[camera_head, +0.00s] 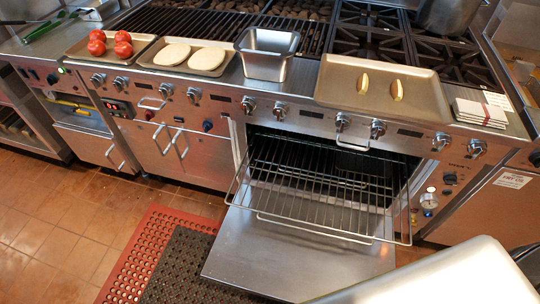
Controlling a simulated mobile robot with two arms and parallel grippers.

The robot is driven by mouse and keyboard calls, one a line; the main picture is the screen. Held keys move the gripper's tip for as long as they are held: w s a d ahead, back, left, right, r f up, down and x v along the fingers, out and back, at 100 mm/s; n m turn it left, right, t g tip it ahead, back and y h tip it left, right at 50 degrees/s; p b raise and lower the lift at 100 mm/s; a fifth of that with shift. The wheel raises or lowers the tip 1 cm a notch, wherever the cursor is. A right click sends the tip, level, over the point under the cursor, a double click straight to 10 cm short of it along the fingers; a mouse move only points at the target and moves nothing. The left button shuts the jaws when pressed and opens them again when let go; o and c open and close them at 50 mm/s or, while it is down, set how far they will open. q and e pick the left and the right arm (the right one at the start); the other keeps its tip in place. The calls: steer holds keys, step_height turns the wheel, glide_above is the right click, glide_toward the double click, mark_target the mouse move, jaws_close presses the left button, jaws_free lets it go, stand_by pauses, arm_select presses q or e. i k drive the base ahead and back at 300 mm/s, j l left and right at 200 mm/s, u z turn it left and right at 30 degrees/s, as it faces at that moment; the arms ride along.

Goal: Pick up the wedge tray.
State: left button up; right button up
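The wedge tray (430,97) is a shallow metal tray holding two pale yellow wedges, one at the left (363,83) and one at the right (397,90). It lies flat on the front ledge of the cooking range, right of centre, with its back edge near the burner grates. Neither of my grippers can be made out in the head view. A pale, smooth rounded shape fills the bottom right corner, and I cannot tell if it is part of me.
Left along the ledge are a deep metal pan (268,66), a tray with two flat pale rounds (189,71) and a tray with tomatoes (75,49). White folded cloths (481,113) lie right of the wedge tray. Below, the oven door (290,258) hangs open with its rack (320,190) pulled out.

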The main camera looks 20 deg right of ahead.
mark_target(424, 100)
steer(key=z, duration=1.25)
